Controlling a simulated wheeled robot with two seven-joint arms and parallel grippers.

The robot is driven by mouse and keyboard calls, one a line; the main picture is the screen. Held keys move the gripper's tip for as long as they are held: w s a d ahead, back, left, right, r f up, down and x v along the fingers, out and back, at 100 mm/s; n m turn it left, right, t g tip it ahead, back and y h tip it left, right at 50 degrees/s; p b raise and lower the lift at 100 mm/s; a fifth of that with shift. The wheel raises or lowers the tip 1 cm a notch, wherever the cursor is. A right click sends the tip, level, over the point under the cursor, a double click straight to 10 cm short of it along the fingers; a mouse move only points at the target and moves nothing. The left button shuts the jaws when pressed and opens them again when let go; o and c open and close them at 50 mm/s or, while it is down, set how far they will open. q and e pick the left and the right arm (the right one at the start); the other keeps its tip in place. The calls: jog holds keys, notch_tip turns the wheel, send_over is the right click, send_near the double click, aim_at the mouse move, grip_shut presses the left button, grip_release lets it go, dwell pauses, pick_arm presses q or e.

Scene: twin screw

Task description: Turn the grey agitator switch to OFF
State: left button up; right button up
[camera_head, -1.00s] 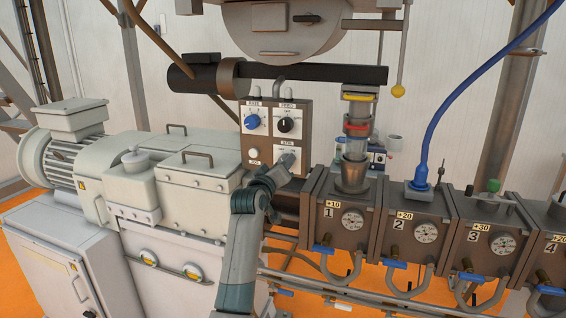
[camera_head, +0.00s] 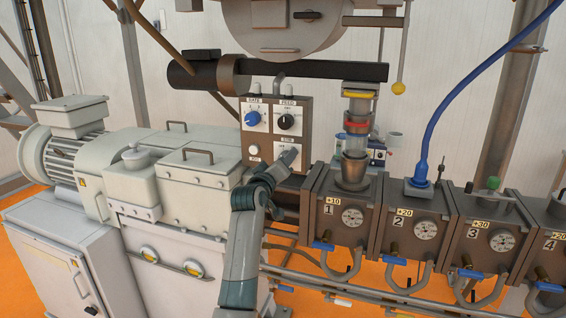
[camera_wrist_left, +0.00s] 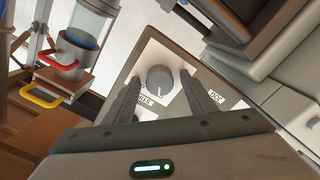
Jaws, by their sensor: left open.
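The grey agitator switch (camera_wrist_left: 158,80) is a round knob on a white plate on the control panel (camera_head: 263,140). In the left wrist view it shows between the two fingers of my left gripper (camera_wrist_left: 161,84), one finger on each side. The fingers are open, and I cannot tell whether they touch the knob. A pale mark on the knob points down in that view. My right gripper is not in view.
A blue knob (camera_head: 252,119) and a black knob (camera_head: 286,122) sit above on the same panel, with a pale button (camera_head: 253,151) at lower left. Numbered grey barrel blocks (camera_head: 345,215) stand right of the panel. A cream gearbox (camera_head: 180,170) stands to its left.

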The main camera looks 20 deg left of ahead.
pick_arm(q)
jog(key=shift+s, duration=0.1)
jog(key=s+b, duration=0.5)
jog(key=s, duration=1.2)
jog(key=shift+s+a+b, duration=0.15)
jog(key=shift+a+b, duration=0.15)
